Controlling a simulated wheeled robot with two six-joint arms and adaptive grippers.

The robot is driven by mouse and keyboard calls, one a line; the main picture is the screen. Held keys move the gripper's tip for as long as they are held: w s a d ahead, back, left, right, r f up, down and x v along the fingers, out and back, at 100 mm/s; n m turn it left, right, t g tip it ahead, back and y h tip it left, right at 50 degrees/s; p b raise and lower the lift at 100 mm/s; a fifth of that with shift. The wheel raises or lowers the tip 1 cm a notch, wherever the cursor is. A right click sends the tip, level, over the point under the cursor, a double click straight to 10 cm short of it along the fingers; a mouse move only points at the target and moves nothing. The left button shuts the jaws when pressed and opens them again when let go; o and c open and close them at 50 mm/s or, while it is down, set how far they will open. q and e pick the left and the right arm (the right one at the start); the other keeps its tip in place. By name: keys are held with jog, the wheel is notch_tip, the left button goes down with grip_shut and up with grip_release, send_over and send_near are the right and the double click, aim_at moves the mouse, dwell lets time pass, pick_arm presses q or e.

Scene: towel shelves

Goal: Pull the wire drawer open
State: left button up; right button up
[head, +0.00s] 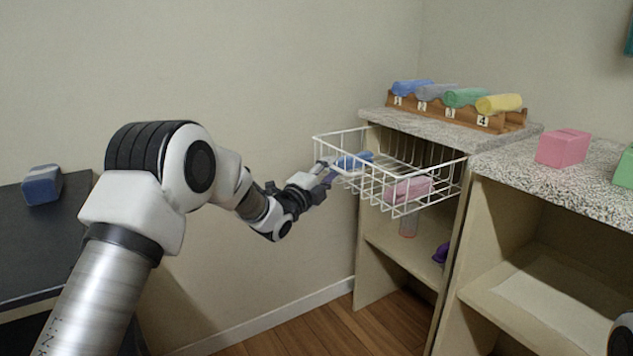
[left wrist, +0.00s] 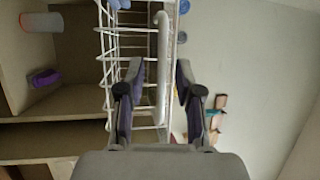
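The white wire drawer (head: 405,205) sticks well out of the front of the cabinet in the head view. A blue rolled towel and a pink towel (head: 408,189) lie in it. My left gripper (head: 330,172) is at the drawer's front left side. In the left wrist view, the drawer's wire side (left wrist: 104,45) and its white handle bar (left wrist: 161,80) show. The bar lies between the two spread fingers of my left gripper (left wrist: 160,72), with a gap on each side. My right gripper is not in view.
Rolled towels stand on a numbered wooden rack (head: 455,110) on the cabinet top. A pink block (head: 562,148) is on the speckled counter (head: 600,190) at right. A dark table (head: 30,245) with a blue item (head: 42,185) is at left. Wooden floor below the drawer is clear.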

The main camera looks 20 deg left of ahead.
pick_arm(q)
jog(key=v, duration=1)
